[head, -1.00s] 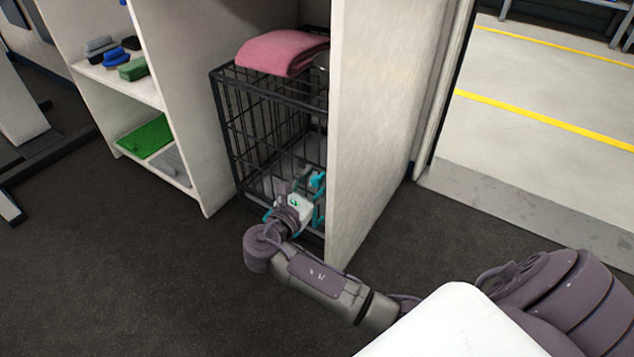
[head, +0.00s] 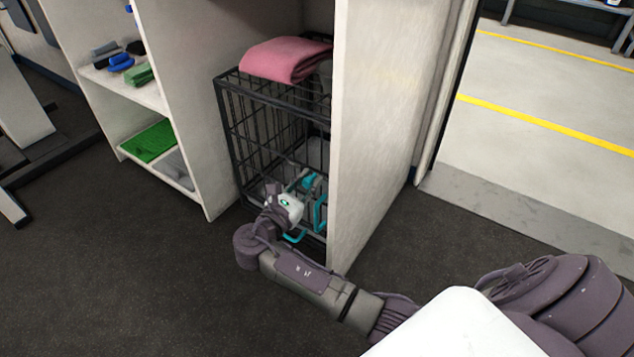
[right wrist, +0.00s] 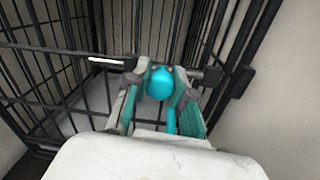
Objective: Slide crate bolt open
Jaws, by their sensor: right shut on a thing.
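The black wire crate (head: 250,120) stands in an open bay between white panels, and its bars (right wrist: 75,42) fill the back of the right wrist view. My right gripper (head: 309,186) is at the lower right of the crate's front. In the right wrist view its two fingers (right wrist: 162,76) are shut around a round teal knob (right wrist: 159,86). A horizontal bolt rod (right wrist: 107,61) shows left of the fingers, partly pale. Dark fittings sit to the right of the fingers. The head view does not show the bolt clearly. My left gripper is out of view.
A white panel (head: 372,135) rises close to the right of the crate and my gripper. A pink folded towel (head: 285,60) lies on the crate. Shelves with brushes (head: 120,62) and a green mat (head: 150,141) stand left. The dark floor in front is clear.

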